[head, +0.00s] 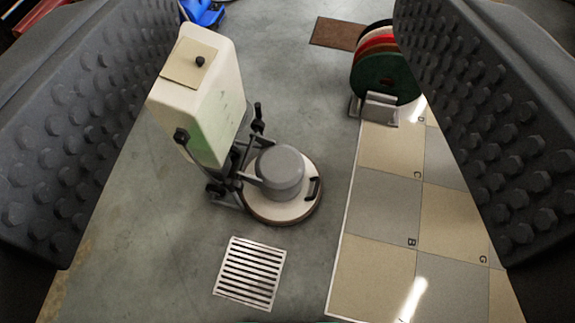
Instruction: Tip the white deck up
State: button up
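A floor machine stands on the grey floor in the middle of the head view. Its round white deck (285,209) lies flat at floor level, with a brown rim around its lower edge. A grey motor housing (280,173) sits on top of the deck, and a small black handle (314,188) is on the deck's right side. A tall cream tank (197,95) rises at the left of the machine. My gripper (288,190) is wide open and empty, its studded dark fingers at the left and right edges. The deck shows between them, touched by neither.
A slotted floor grate (250,273) lies below the machine. Tan and grey lettered tiles (376,207) cover the right. A rack of coloured round pads (386,78) stands at upper right, near a brown mat (336,33). A blue object (203,14) is at the top.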

aim_at(283, 184)
jog(key=u, duration=0.05)
jog(key=k, duration=0.4)
jog(key=u, duration=0.05)
jog(key=i, duration=1.4)
jog(key=z, duration=0.6)
